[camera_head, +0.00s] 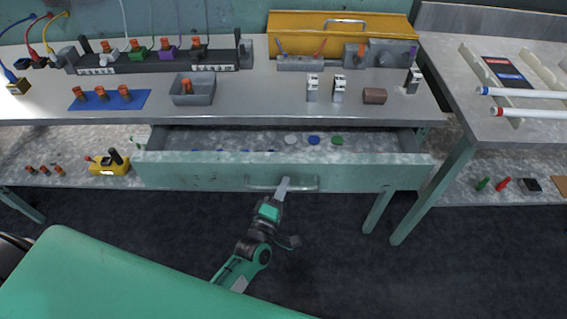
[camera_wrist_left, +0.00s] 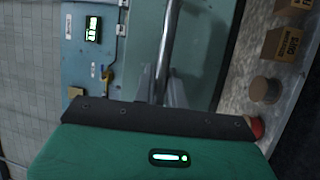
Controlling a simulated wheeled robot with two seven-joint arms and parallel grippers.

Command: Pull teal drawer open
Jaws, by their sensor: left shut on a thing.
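The teal drawer (camera_head: 200,172) under the workbench is pulled part way out. Its inside shows, with white, blue and green discs lying toward the back right. A metal bar handle (camera_head: 305,184) runs along the middle of its front. In the left wrist view, the handle (camera_wrist_left: 168,45) runs up between the two fingers (camera_wrist_left: 160,88), against the teal drawer front (camera_wrist_left: 200,45). My right gripper is not in view.
The workbench top (camera_head: 260,105) above holds a grey tray (camera_head: 192,90), a blue mat (camera_head: 90,104) and a yellow toolbox (camera_head: 340,30). A lower shelf (camera_head: 75,178) carries a yellow tool (camera_head: 108,164). Table legs (camera_head: 432,194) stand right of the drawer. The dark floor in front is clear.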

